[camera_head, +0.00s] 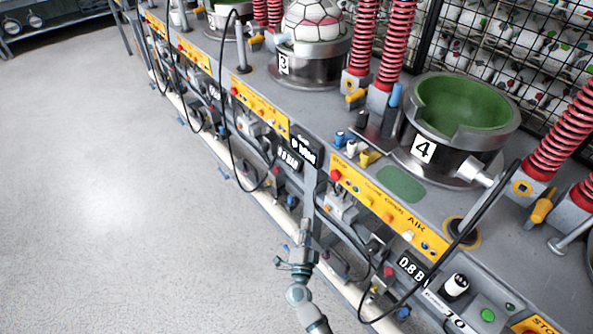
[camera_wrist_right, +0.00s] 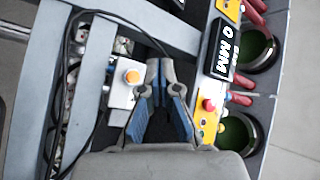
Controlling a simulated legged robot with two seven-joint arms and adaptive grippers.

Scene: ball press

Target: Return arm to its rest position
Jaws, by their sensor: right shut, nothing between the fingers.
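My right arm (camera_head: 298,294) comes in at the bottom middle of the head view. Its right gripper (camera_head: 304,232) is beside the front of the press bench, below the yellow control panels. In the wrist view the right gripper (camera_wrist_right: 161,64) has its blue-grey fingers brought together at the tips, with nothing held. My left gripper is in neither view.
Press station 4 (camera_head: 422,150) has an empty green bowl. Station 3 (camera_head: 284,64) holds a white ball (camera_head: 313,20). Black hoses (camera_head: 371,300) hang along the bench front, near my arm. The grey floor (camera_head: 110,180) at left is clear.

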